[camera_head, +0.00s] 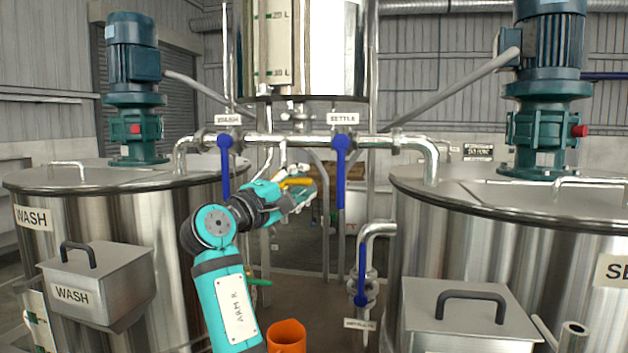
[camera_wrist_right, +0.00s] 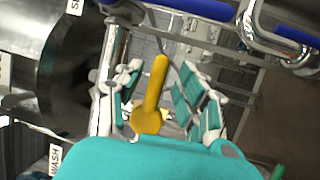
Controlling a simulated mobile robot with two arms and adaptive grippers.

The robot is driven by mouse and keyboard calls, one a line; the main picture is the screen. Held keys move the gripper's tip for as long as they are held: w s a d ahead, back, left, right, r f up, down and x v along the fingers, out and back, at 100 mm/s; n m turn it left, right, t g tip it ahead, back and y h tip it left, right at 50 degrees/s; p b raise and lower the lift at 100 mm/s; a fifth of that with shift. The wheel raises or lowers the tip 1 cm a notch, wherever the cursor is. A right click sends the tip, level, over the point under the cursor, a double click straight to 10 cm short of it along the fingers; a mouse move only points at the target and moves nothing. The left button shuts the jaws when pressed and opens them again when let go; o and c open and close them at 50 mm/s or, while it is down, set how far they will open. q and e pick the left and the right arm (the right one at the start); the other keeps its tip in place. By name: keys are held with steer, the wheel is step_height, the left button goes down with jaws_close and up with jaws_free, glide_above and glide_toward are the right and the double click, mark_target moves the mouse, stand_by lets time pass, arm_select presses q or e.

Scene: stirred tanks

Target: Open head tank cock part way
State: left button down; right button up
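The steel head tank (camera_head: 308,48), with a litre scale on its front, hangs at the top centre in the head view. Below it, a yellow lever (camera_head: 297,182), apparently the cock's handle, lies about level in the head view. My right gripper (camera_head: 306,188) is at this lever. In the right wrist view the yellow lever (camera_wrist_right: 153,92) stands between the spread fingers of my right gripper (camera_wrist_right: 165,92), with gaps visible beside it. The fingers look open. The cock's body is mostly hidden behind the gripper. My left gripper is not in view.
Blue levers labelled WASH (camera_head: 225,160) and SETTLE (camera_head: 341,165) hang from the cross pipe (camera_head: 290,139) close above my arm. Another blue lever (camera_head: 362,275) is lower right. An orange cup (camera_head: 287,337) stands below. Large tanks flank both sides.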

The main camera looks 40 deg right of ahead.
steer(key=shift+d+r, duration=0.1)
steer(key=shift+a+r, duration=0.1)
steer(key=shift+a, duration=0.15)
steer(key=shift+c, duration=0.3)
jaws_close()
steer(key=shift+f+m+g+b, duration=0.4)
steer(key=shift+m+b, duration=0.1)
steer(key=shift+m, duration=0.4)
steer(key=m, duration=0.1)
steer(key=f+m+y, duration=0.1)
steer(key=m, duration=0.1)
steer(key=shift+w+g+y, duration=0.15)
steer(key=shift+g+y, duration=0.15)
steer(key=shift+g, duration=0.1)
steer(key=shift+o, duration=0.3)
jaws_free()
steer(key=v, duration=1.2)
